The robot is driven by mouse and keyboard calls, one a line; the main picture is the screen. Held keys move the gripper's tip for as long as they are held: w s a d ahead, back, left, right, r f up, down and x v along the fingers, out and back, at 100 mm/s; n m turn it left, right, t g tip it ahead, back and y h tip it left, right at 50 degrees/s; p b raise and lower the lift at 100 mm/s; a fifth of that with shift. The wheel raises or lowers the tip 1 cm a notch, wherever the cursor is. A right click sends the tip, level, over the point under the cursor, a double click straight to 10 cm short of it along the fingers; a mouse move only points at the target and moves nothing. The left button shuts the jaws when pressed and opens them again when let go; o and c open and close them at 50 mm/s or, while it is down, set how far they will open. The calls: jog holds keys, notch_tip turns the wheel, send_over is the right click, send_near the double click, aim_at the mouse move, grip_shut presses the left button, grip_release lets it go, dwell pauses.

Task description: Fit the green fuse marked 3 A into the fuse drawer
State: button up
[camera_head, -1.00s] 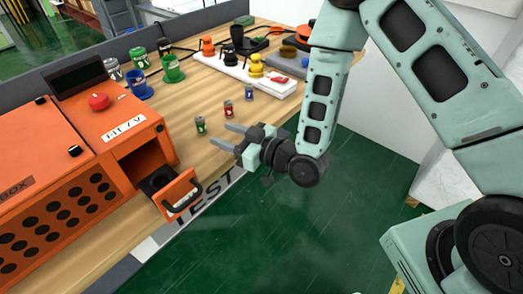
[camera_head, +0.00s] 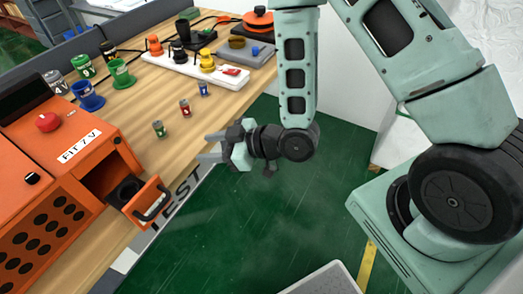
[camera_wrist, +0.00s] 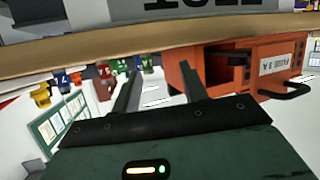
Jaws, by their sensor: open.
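The green fuse (camera_head: 158,129) stands upright on the wooden table, nearest of three small fuses to the orange tester (camera_head: 70,155). A red fuse (camera_head: 185,108) and a blue fuse (camera_head: 203,89) stand behind it. The fuse drawer (camera_head: 140,206) is pulled out from the tester, with a dark holder (camera_head: 125,188) inside. In the wrist view the drawer front carries a white label (camera_wrist: 283,65). My gripper (camera_head: 205,148) is open and empty at the table's near edge, right of the green fuse and apart from it. Its fingers (camera_wrist: 160,70) also show in the wrist view.
A white strip (camera_head: 195,66) with coloured plugs lies at the back of the table. Green and blue spools (camera_head: 122,73) stand behind the tester. Bare tabletop (camera_head: 172,150) lies between the green fuse and the edge. Green floor (camera_head: 280,215) lies beyond the edge.

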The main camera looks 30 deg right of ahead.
jog(key=s+d+r+m+g+h, duration=0.1)
jog(key=s+r+g+h, duration=0.4)
jog(key=s+r+h, duration=0.1)
jog(key=shift+s+d+r+h, duration=0.2)
jog(key=shift+s+r+h, duration=0.05)
jog(key=shift+r+h, duration=0.4)
jog(key=shift+o, duration=0.5)
jog(key=s+d+r+m+g+h, duration=0.1)
jog(key=s+r, duration=0.2)
jog(key=s, duration=0.3)
jog(key=s+d+r+m+g+h, duration=0.1)
jog(key=s+d+r+g+h, duration=0.1)
jog(key=s+r, duration=0.2)
jog(key=shift+s+d+g, duration=0.15)
jog(key=shift+s+g, duration=0.15)
jog(key=shift+s, duration=0.85)
